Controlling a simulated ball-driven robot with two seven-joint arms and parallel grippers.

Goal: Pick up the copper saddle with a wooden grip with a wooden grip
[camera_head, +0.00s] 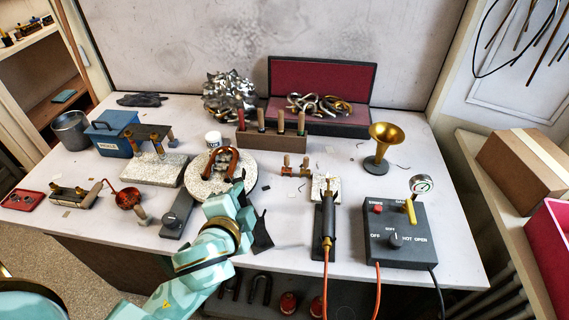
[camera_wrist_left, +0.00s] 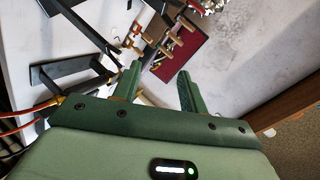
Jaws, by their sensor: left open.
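The copper saddle appears to be the small copper piece with upright wooden grips (camera_head: 296,168), lying on the white table right of the round stone disc. My left gripper (camera_head: 246,197) is over the table's front middle, in front and to the left of that piece, apart from it. In the left wrist view its two green fingers (camera_wrist_left: 158,80) stand apart with nothing between them. Small copper and wooden parts (camera_wrist_left: 133,38) show beyond the fingertips; I cannot tell surely whether they are the saddle. My right gripper is not in view.
A round stone disc (camera_head: 205,186) carries a copper horseshoe-shaped piece (camera_head: 233,163). A tool rack (camera_head: 262,141) stands behind, a torch (camera_head: 327,222) in front right, and a control box (camera_head: 392,249) farther right. A brass horn (camera_head: 383,140) stands upright at the right, with bare table around it.

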